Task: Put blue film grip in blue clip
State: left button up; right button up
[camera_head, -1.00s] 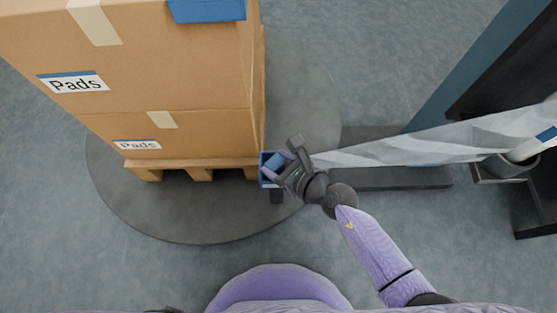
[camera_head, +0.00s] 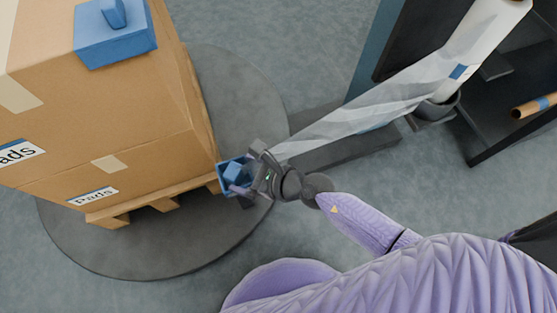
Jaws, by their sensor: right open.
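The blue clip (camera_head: 221,179) is a small open blue frame at the lower right edge of the pallet. The blue film grip (camera_head: 234,171) is a small blue block that shows within the clip's outline, at the end of the stretched clear film (camera_head: 350,108). I cannot tell whether it is fully seated. My right gripper (camera_head: 247,173) is at the clip, with its fingers open around the area of the film grip and partly hiding it. My left gripper is not in view.
Stacked cardboard boxes (camera_head: 110,130) labelled Pads stand on a wooden pallet (camera_head: 163,204) on a round grey turntable (camera_head: 140,262). The film runs to a roll (camera_head: 487,35) at the wrapping machine. Floor is clear at the lower left.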

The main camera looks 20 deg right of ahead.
jog(key=p+v, duration=0.3)
jog(key=v, duration=0.5)
jog(key=s+d+f+m+g+h, duration=0.2)
jog(key=s+d+f+m+h, duration=0.45)
jog(key=m, duration=0.85)
jog(key=s+d+f+m+g+h, duration=0.2)
jog(key=s+d+f+m+h, duration=0.1)
jog(key=s+d+f+m, duration=0.8)
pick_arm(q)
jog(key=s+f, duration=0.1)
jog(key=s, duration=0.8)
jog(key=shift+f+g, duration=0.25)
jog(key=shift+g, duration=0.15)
pick_arm(e)
jog(key=s+a+m+g, duration=0.1)
jog(key=s+m+g, duration=0.3)
jog(key=s+m, duration=0.4)
jog(key=s+a+m+g, duration=0.2)
jog(key=s+m, duration=0.6)
jog(key=s, duration=0.6)
jog(key=shift+a+f+m+g, duration=0.15)
jog(key=shift+a+m+g, duration=0.15)
jog(key=shift+g, duration=0.6)
